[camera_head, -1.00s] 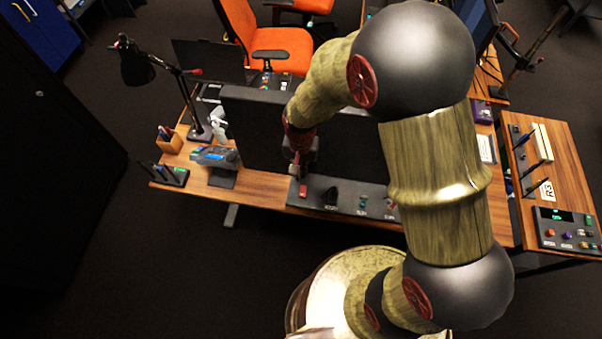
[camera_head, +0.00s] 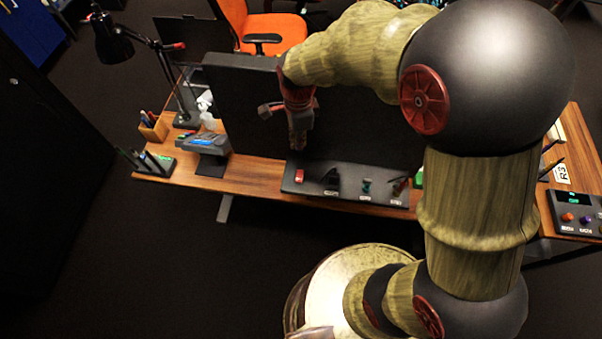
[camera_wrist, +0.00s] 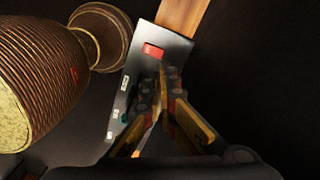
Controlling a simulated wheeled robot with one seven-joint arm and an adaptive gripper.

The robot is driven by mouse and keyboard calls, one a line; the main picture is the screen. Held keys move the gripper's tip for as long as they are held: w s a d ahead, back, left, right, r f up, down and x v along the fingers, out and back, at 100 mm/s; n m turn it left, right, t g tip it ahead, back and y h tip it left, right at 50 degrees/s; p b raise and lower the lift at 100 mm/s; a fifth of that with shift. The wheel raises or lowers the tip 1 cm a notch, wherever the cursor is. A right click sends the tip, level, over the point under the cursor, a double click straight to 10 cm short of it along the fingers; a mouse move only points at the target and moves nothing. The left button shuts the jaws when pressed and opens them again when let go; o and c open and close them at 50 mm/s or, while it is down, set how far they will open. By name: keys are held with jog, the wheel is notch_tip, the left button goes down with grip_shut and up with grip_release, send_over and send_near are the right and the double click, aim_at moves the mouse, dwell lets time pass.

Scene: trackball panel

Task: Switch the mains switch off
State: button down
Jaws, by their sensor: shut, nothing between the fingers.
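A dark panel (camera_head: 342,192) lies along the front edge of the wooden desk. At its left end is a red rocker switch (camera_head: 299,175), which also shows in the wrist view (camera_wrist: 153,50). Its label is too small to read, so I cannot confirm that it is the mains switch, nor tell its position. Right of it stand a black control (camera_head: 331,178), a green one (camera_head: 366,187) and a red-and-dark one (camera_head: 398,187). My gripper (camera_head: 297,147) is shut and empty, pointing down above the panel near the red switch, apart from it. In the wrist view its fingertips (camera_wrist: 163,72) appear just beside the red switch.
A large black monitor (camera_head: 235,110) stands behind the panel. To the left are a small tilted device (camera_head: 203,143), a pen holder (camera_head: 153,127) and a lamp (camera_head: 112,42). Another control panel (camera_head: 578,213) sits at the right.

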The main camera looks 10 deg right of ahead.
jog(key=m+b, duration=0.2)
jog(key=m, duration=0.1)
jog(key=m+b, duration=0.1)
jog(key=shift+d+r+m, duration=0.2)
jog(key=shift+d+m, duration=0.1)
jog(key=shift+m, duration=0.1)
jog(key=b, duration=0.3)
send_near(301, 171)
notch_tip(301, 171, down, 5)
jog(key=shift+f, duration=0.95)
jog(key=shift+f, duration=0.4)
jog(key=shift+r, duration=0.1)
